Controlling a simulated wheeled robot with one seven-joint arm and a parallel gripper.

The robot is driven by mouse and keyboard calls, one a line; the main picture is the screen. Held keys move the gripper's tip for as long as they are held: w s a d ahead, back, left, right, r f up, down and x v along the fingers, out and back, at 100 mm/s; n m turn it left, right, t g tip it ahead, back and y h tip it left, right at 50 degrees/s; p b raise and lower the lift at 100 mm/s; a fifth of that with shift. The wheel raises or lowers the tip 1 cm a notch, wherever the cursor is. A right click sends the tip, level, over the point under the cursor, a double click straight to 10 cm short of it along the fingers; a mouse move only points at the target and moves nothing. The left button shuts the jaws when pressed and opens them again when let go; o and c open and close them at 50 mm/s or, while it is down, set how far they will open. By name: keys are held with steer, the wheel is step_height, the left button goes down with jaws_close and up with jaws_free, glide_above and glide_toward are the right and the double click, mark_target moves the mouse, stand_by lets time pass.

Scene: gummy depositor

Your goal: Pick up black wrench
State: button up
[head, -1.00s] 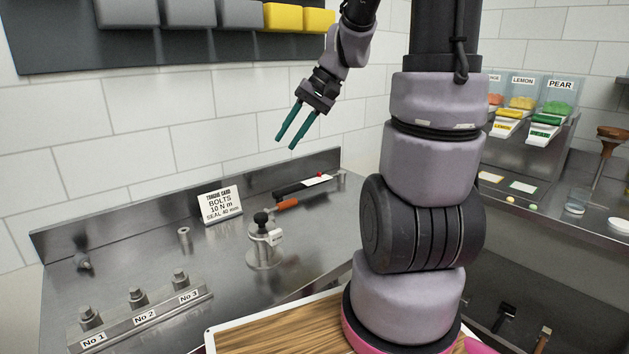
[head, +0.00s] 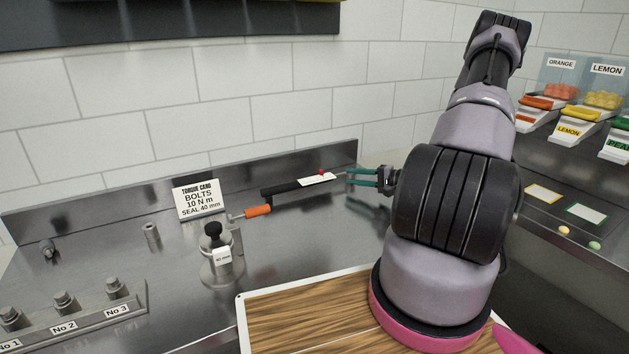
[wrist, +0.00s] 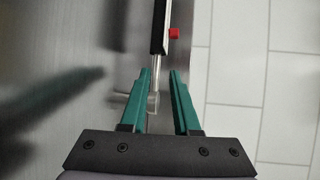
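The black wrench (head: 283,188) lies along the back of the steel bench, with a black handle, a white label and a small red part. In the wrist view its black body (wrist: 158,30) runs up out of frame, and its silver shaft shows below. My gripper (head: 349,178) is at the wrench's right end, pointing left. In the wrist view my gripper (wrist: 158,74) is open, with the silver shaft between its green fingers and gaps on both sides. Whether the fingers are level with the shaft is hard to tell.
An orange-handled tool (head: 257,211) lies just left of the wrench. A torque card (head: 198,199), a metal fixture with a black knob (head: 217,240) and a bolt rack (head: 90,315) stand further left. The bench's raised back edge and tiled wall are close behind.

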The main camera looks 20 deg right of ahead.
mark_target(333, 176)
steer(key=shift+w+d+f, duration=0.1)
steer(key=shift+w+f, duration=0.15)
steer(key=shift+f, duration=0.05)
steer(key=x, duration=1)
steer(key=shift+w, duration=0.1)
jaws_close()
stand_by(1.0)
